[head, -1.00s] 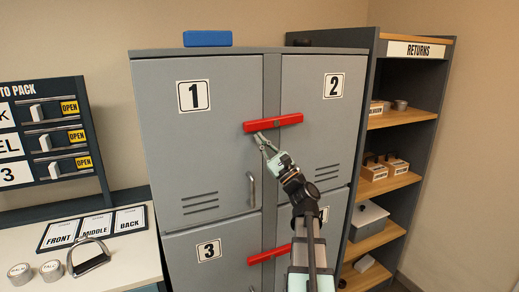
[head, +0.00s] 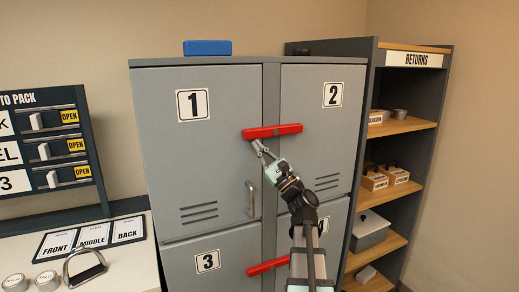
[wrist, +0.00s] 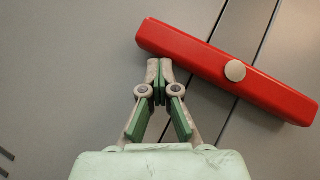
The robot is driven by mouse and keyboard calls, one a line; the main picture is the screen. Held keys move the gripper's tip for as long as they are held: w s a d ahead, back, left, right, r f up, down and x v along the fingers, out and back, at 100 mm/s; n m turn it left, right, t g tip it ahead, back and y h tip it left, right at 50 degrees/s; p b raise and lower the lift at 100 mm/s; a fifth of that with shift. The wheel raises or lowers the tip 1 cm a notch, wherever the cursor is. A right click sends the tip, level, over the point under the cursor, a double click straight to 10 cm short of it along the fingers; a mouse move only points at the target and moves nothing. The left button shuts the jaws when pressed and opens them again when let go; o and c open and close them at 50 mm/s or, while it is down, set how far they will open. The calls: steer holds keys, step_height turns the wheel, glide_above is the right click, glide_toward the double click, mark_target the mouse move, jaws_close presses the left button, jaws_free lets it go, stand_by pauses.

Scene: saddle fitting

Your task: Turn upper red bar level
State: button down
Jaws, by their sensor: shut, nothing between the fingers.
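The upper red bar (head: 285,130) lies across the post between locker doors 1 and 2. It looks about level with the door edges in the head view. In the wrist view the same bar (wrist: 200,56) runs diagonally, with a round pale pivot (wrist: 235,71) on its face. My gripper (head: 257,144) is shut and empty just below the bar's left half. In the wrist view its closed fingertips (wrist: 160,66) sit at the bar's lower edge. I cannot tell whether they touch it.
A lower red bar (head: 267,266) crosses the post beside door 3. Door 1's handle (head: 251,199) stands out left of my arm. A blue block (head: 208,47) lies on the locker top. The returns shelf (head: 400,127) stands to the right, a pale table (head: 128,270) to the left.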

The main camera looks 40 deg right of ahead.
steer(key=shift+h, duration=0.3)
steer(key=f+b, duration=0.2)
steer(key=f, duration=0.1)
steer(key=f+b, duration=0.2)
steer(key=shift+s+a+f, duration=0.1)
steer(key=shift+s+a, duration=0.1)
steer(key=shift+s, duration=0.1)
steer(key=s+a+f+b, duration=0.1)
steer(key=s+f, duration=0.5)
steer(key=shift+s+a, duration=0.15)
